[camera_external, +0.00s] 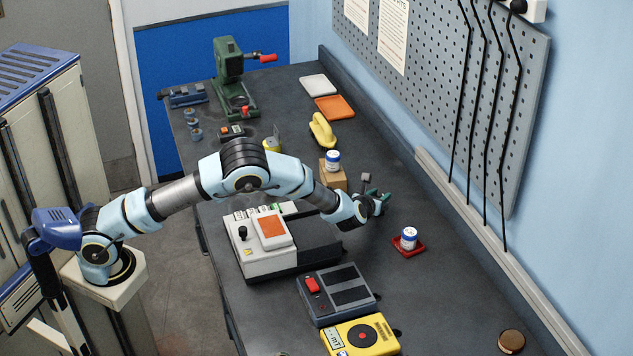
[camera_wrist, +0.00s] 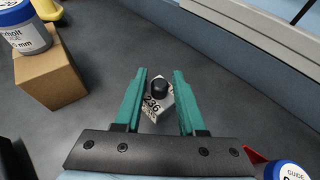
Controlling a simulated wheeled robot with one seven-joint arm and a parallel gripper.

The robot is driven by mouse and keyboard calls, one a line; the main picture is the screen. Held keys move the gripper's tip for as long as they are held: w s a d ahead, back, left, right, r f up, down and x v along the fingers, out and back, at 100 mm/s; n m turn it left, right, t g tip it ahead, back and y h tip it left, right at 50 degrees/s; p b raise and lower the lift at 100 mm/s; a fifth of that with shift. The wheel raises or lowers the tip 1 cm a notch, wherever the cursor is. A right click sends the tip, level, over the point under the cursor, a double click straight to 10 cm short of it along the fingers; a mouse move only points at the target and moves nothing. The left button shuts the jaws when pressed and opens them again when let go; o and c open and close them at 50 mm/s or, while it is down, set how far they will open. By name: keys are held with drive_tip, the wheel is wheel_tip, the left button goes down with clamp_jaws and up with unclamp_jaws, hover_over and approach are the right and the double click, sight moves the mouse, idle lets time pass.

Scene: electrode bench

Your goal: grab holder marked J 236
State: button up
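A small pale holder (camera_wrist: 155,108) with a black knob on top shows in the wrist view, between and beyond my fingers. Its label shows "236"; I cannot clearly read the letter. My gripper (camera_wrist: 160,74) is open, with a teal finger on each side of the holder in the picture and a gap to both. I cannot tell how far below the fingertips the holder is. In the external view my gripper (camera_external: 378,197) is low over the bench, right of the cardboard block. I cannot surely make out the holder there.
A cardboard block (camera_external: 333,181) bearing a white-and-blue jar (camera_external: 333,161) stands to the left of my gripper. A red tray (camera_external: 409,251) with a similar jar (camera_external: 408,238) is to its right. A white instrument (camera_external: 262,246) stands nearer.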

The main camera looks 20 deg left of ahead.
clamp_jaws()
drive_tip(key=shift+s+f, duration=0.1)
drive_tip(key=shift+f, duration=0.05)
idle(0.9)
